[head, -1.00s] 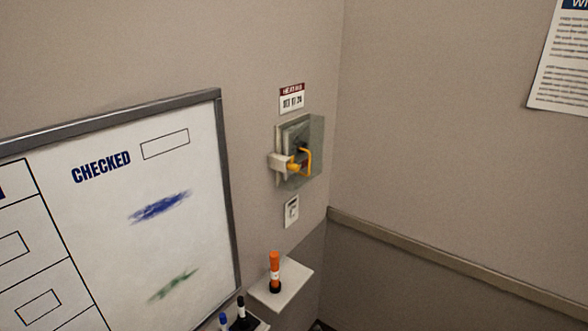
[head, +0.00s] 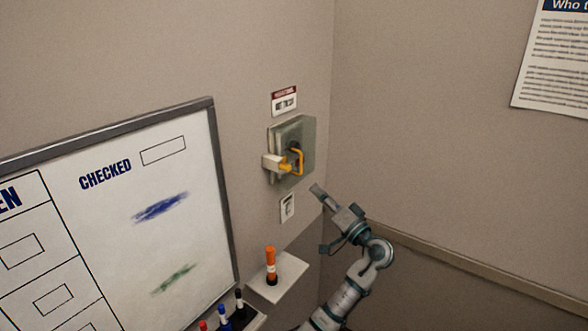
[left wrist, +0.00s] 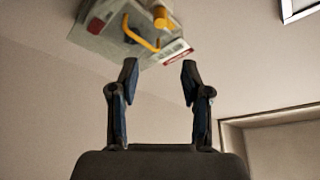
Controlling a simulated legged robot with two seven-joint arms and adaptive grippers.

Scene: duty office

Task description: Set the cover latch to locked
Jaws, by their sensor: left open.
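A clear cover (head: 307,135) on a grey backing is fixed to the wall. A yellow bent handle (head: 300,160) and a pale block (head: 271,163) with a yellow end show at it; I cannot tell which part is the latch or how it is set. In the left wrist view the cover (left wrist: 78,38) and yellow handle (left wrist: 140,38) are beyond the fingertips, with a red part (left wrist: 95,27) beside them. My left gripper (head: 319,220) is open and empty, below and right of the cover and apart from it; its two spread fingers show in the left wrist view (left wrist: 160,68). My right gripper is out of view.
A red-headed label (head: 284,101) is above the cover and a small white plate (head: 287,208) below it. A shelf (head: 290,278) holds an orange marker (head: 271,265). A whiteboard (head: 150,240) is at left, with several pens below. The right wall has a rail (head: 470,265).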

